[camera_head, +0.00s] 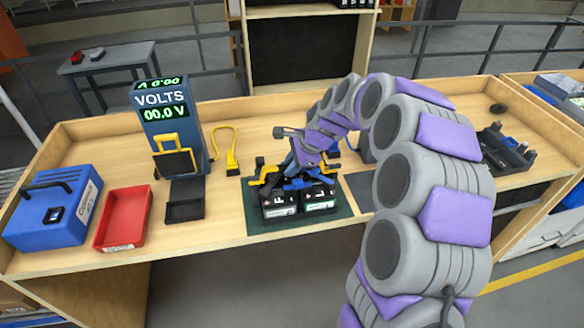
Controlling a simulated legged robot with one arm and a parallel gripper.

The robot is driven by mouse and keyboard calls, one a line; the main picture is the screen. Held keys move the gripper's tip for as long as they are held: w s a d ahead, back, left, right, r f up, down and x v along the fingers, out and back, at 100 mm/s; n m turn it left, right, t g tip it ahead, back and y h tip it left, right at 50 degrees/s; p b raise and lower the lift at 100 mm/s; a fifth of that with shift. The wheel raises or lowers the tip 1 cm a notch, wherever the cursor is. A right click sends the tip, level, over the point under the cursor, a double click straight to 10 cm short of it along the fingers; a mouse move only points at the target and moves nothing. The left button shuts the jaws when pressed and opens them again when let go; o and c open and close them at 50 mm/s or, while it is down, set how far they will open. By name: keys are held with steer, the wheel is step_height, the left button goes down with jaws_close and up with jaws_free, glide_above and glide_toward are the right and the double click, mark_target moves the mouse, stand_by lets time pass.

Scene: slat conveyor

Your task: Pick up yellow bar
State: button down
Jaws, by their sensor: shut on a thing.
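My gripper (296,172) is over the battery pair at the middle of the bench. It is shut on the yellow bar (266,174), whose left end shows beside my gripper. My arm and gripper hide the middle of the bar and the exact contact. Two dark batteries (281,202) with white and green labels stand side by side below it on a dark green mat (258,226). Blue parts lie on top of the batteries. I cannot tell whether the bar touches the batteries.
A blue voltmeter (184,112) reading 00.0 V stands to the left, with a yellow cable loop (233,162) beside it. A red tray (124,218) and a blue case (48,214) are farther left. A dark tray (508,152) is at the right. Raised wooden walls edge the bench.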

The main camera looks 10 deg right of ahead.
steer(key=shift+r, duration=0.1)
steer(key=shift+r+p, duration=0.8)
steer(key=shift+r, duration=1.1)
steer(key=s+r+p, duration=0.1)
steer(key=s+p, duration=0.2)
steer(key=s, duration=1.2)
steer(key=w+r+t, duration=0.3)
steer(key=w, duration=1.1)
steer(key=shift+n, duration=0.4)
steer(key=f+b, duration=0.4)
steer(key=b, duration=0.1)
steer(key=shift+d+f, duration=0.25)
steer(key=shift+f, duration=0.15)
steer(key=shift+r+p, duration=0.1)
steer(key=shift+p, duration=0.3)
steer(key=shift+f, duration=1.7)
